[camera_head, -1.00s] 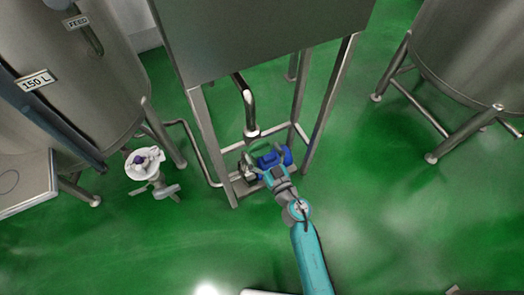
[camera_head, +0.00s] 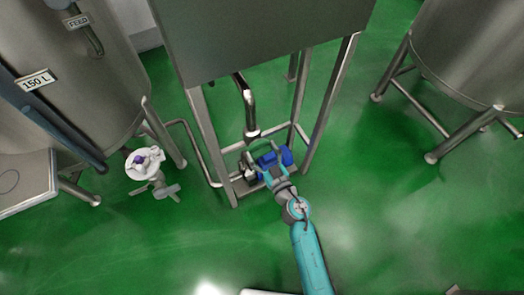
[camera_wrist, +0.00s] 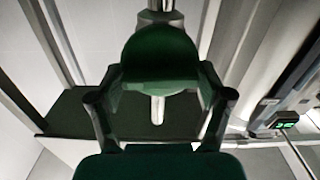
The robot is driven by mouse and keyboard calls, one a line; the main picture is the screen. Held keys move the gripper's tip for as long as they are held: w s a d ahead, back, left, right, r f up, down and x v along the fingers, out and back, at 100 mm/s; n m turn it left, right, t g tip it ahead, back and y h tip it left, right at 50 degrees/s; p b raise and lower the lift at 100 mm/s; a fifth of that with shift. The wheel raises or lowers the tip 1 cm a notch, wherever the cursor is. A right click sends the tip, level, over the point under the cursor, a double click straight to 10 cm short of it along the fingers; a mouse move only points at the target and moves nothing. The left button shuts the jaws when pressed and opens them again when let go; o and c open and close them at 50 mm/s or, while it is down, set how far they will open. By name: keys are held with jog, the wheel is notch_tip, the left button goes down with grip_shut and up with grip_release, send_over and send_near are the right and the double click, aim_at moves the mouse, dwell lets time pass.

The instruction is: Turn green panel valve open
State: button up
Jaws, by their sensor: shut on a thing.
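In the wrist view, a rounded dark green handle (camera_wrist: 160,52) sits between the two fingers of my gripper (camera_wrist: 162,76), which is shut on it. A pale metal stem shows below the handle, and a metal pipe is above it. I take the handle for the green valve; its open or shut position cannot be told. In the head view, my gripper (camera_head: 268,166) reaches into the low frame under the steel panel box (camera_head: 265,40), beside a blue motor (camera_head: 282,154). The handle's contact with the fingers is too small to make out there.
Legs (camera_head: 331,105) of the steel stand rise close on both sides of my gripper. A bent pipe (camera_head: 249,105) comes down just behind it. Another tank (camera_head: 470,60) stands right.

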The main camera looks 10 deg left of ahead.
jog(key=n, duration=0.4)
jog(key=shift+a, duration=0.1)
jog(key=n, duration=0.4)
jog(key=shift+a+n, duration=0.1)
jog(key=shift+n, duration=0.2)
jog(key=n, duration=0.4)
jog(key=shift+s+f+n, duration=0.1)
jog(key=shift+n, duration=0.2)
jog(key=shift+f+n, duration=0.1)
jog(key=shift+n, duration=1.8)
jog(key=shift+a, duration=0.1)
jog(key=o, duration=1)
jog(key=v, duration=1.2)
